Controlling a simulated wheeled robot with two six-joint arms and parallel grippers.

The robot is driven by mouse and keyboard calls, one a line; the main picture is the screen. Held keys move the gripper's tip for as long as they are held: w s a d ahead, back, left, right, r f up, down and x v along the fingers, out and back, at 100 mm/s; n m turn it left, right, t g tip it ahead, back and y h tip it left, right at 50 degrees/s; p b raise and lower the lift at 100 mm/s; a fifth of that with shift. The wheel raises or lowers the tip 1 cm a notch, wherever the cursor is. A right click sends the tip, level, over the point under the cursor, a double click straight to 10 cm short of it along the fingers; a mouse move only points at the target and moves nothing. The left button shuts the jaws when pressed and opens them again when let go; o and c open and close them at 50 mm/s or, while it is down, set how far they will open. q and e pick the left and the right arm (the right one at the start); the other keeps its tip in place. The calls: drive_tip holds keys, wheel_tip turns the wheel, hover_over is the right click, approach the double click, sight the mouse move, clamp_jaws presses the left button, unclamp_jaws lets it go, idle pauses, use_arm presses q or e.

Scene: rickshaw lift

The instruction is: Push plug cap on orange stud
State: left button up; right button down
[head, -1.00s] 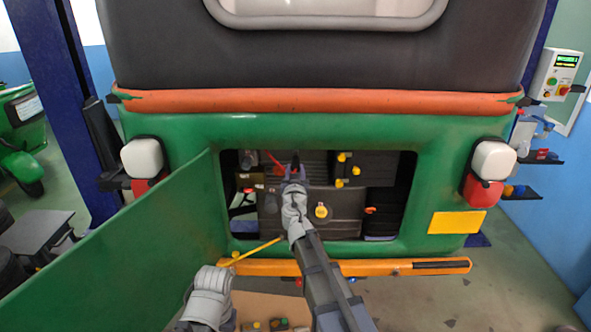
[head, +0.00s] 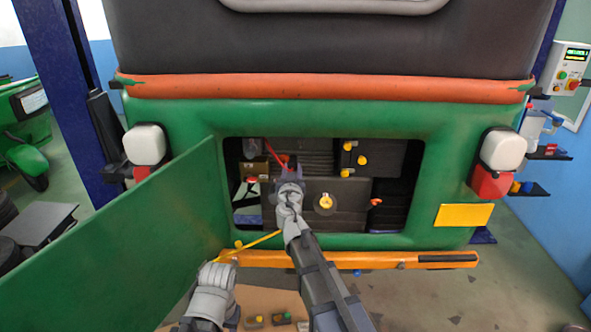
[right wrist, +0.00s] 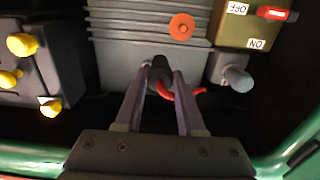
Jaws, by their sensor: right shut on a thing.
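My right gripper (head: 287,165) reaches into the open engine bay at the back of the green rickshaw. In the right wrist view its two fingers (right wrist: 160,95) are shut on a dark plug cap (right wrist: 160,70). A red lead (right wrist: 190,92) comes off beside the cap; it also shows in the head view (head: 276,152). The cap is close to the grey engine block; I cannot tell whether it touches. A flat orange disc (right wrist: 181,27) is on the ribbed block, apart from the cap. I cannot tell if it is the stud. My left arm shows at lower left, but its fingers are hidden.
A switch box marked ON and OFF (right wrist: 235,30) and a grey knob (right wrist: 237,78) are near the gripper. Yellow knobs (right wrist: 50,107) are on the other side. The open green door (head: 130,240) and orange bumper (head: 350,260) border the bay. A yellow rod (head: 260,239) crosses its lower edge.

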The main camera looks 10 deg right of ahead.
drive_tip(key=a+f+b, duration=0.3)
drive_tip(key=f+b, duration=0.1)
drive_tip(key=f, duration=0.1)
drive_tip(key=shift+s+a, duration=0.15)
drive_tip(key=shift+a, duration=0.25)
drive_tip(key=x, duration=0.7)
idle(5.9)
drive_tip(key=shift+c, duration=2.2)
unclamp_jaws()
